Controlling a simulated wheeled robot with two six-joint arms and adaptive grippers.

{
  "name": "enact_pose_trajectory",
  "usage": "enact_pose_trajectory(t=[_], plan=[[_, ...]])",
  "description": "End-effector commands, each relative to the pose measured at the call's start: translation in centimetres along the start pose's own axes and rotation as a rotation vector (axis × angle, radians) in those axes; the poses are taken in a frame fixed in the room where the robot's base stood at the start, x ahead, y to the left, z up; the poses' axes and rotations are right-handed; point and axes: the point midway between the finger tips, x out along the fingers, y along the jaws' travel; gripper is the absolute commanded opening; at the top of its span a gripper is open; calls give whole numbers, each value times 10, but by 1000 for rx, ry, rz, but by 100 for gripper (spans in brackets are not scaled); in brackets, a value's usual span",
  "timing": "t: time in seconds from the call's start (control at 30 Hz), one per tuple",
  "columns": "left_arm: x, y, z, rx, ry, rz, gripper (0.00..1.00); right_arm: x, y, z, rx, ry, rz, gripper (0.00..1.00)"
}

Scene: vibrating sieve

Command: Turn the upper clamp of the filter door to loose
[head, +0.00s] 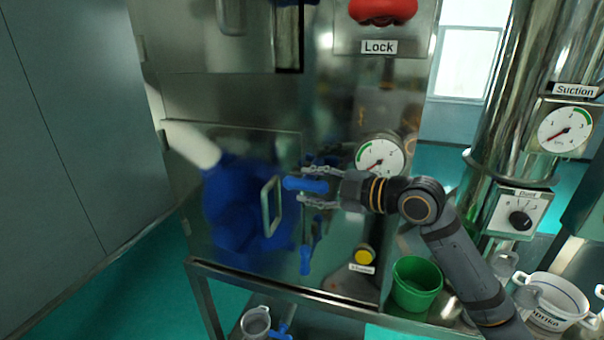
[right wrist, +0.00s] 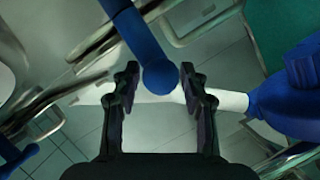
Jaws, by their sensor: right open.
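The filter door (head: 225,225) is a shiny metal panel with a pale bar handle (head: 271,206). The upper clamp (head: 303,184) has a blue lever that lies roughly level and points right, toward my right gripper. My right gripper (head: 318,186) is open, with one finger above and one below the lever's end. In the right wrist view, the blue lever (right wrist: 147,45) comes down from the top and its rounded end sits between the open fingers (right wrist: 162,98), with gaps at the sides. The lower clamp (head: 306,255) has a blue lever hanging down. My left gripper is not in view.
A pressure gauge (head: 380,157) is just above my right wrist, with a yellow button (head: 364,256) below it. A green bucket (head: 415,283) stands under my forearm. A red knob (head: 383,10) labelled Lock is higher up. The door mirrors blue and white shapes.

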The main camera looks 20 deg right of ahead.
Motion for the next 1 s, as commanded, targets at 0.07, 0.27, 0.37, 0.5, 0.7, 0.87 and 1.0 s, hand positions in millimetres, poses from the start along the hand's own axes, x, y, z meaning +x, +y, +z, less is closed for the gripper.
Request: enact_pose_trajectory(t=[0.07, 0.27, 0.37, 0.5, 0.7, 0.87, 1.0], plan=[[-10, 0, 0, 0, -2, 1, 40, 8, 4, -3, 7, 5, 2, 44], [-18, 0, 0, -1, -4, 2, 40, 23, 2, -1, 3, 2, 1, 44], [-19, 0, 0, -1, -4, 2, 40, 27, 0, -1, 2, 1, -1, 44], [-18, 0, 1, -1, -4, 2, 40, 28, -1, 0, 1, 0, -2, 44], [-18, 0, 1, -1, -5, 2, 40, 28, 0, 0, 0, 0, -1, 36], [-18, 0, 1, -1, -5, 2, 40, 28, 0, 0, 0, 0, -1, 14], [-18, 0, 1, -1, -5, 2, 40, 28, 0, 0, 0, 0, -2, 0]])
